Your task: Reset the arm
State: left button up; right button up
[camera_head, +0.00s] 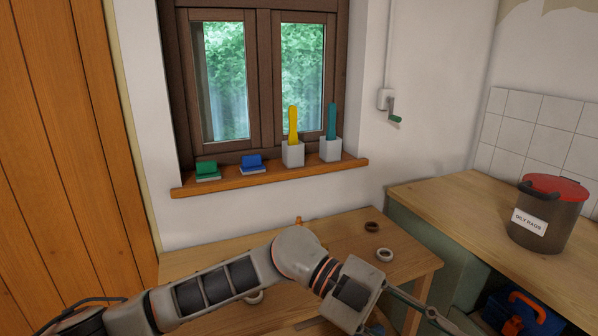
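My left arm comes in from the lower left and stretches across the front of the wooden table (345,232). Its wrist is at the lower middle right. Part of my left gripper (424,312) shows beyond the wrist at the bottom edge, with a thin grey finger reaching right past the table's right corner. The rest of the gripper is cut off or hidden, so I cannot tell whether it is open or holds anything. My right gripper is not in view.
A dark tape roll (372,227) and a white roll (384,254) lie on the table. The right counter (447,205) carries an oily-rags bin (545,218); a blue toolbox (515,314) sits below. The window sill (270,178) holds sponges and cups.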

pick_arm(q)
jog(key=w+a+r+n+t+h, duration=0.2)
jog(key=w+a+n+t+h, duration=0.3)
jog(key=w+n+t+h, duration=0.65)
jog(key=w+a+f+n+t+y, duration=0.4)
jog(key=a+f+n+t+y, duration=0.7)
jog(key=a+f+n+t, duration=0.3)
jog(key=s+a+f+n+g+y, duration=0.1)
jog(key=s+a+f+y, duration=0.25)
jog(key=a+f, duration=0.4)
jog(key=s+a+f+n+g+y, duration=0.15)
jog(key=a+f+y, duration=0.25)
jog(key=f, duration=0.7)
jog(key=s+a+f+g+y, duration=0.3)
jog(key=s+a+f, duration=0.6)
jog(key=s+f, duration=0.2)
jog(key=shift+s+n+g, duration=0.3)
jog(key=shift+s+n, duration=0.1)
jog(key=shift+s, duration=0.4)
